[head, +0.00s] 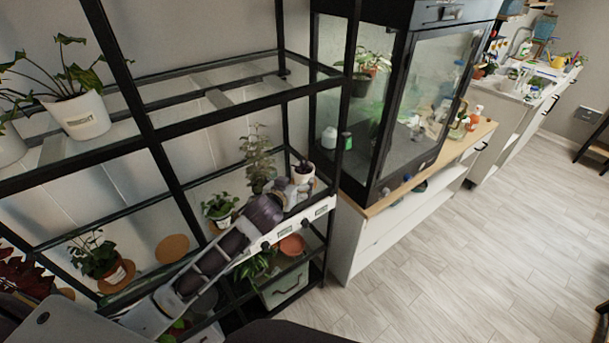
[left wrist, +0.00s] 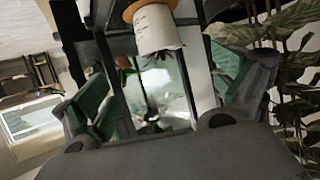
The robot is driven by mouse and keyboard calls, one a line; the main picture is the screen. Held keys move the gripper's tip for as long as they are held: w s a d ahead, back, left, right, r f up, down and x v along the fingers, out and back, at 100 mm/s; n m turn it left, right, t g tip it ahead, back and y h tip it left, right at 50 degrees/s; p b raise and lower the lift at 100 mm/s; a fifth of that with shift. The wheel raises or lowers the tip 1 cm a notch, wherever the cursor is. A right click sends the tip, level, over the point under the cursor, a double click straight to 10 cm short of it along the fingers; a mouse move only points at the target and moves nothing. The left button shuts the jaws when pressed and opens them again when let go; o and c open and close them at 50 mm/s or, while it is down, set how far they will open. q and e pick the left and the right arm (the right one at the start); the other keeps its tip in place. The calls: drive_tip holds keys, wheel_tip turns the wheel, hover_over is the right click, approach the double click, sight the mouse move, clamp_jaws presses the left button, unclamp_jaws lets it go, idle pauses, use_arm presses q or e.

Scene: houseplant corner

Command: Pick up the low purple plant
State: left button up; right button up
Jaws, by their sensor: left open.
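The low purple plant is a small dark plant in a white pot (head: 303,176) on the middle shelf of the black rack, near its right end. My left arm reaches along that shelf, and my left gripper (head: 289,189) is just in front of the pot, partly covering it. In the left wrist view, a labelled white pot (left wrist: 158,32) appears upside down, with its dark leaves below it. It lies ahead between the spread green fingers of my open, empty left gripper (left wrist: 162,85). No clear contact shows. My right gripper is not in view.
A tall leafy plant (head: 258,160) stands behind the gripper, and a small green plant (head: 220,207) is left of it. Rack posts and the upper shelf (head: 215,97) surround the arm. A glass cabinet (head: 385,125) stands right. The floor (head: 470,230) is clear.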

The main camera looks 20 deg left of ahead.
use_arm(q)
approach(305, 167)
drive_tip(key=shift+p+x, duration=0.4)
drive_tip(key=shift+x, duration=0.75)
drive_tip(key=shift+f, duration=0.1)
drive_tip(key=shift+x, duration=2.75)
drive_tip(key=c, duration=1.3)
wheel_tip(305, 167, up, 10)
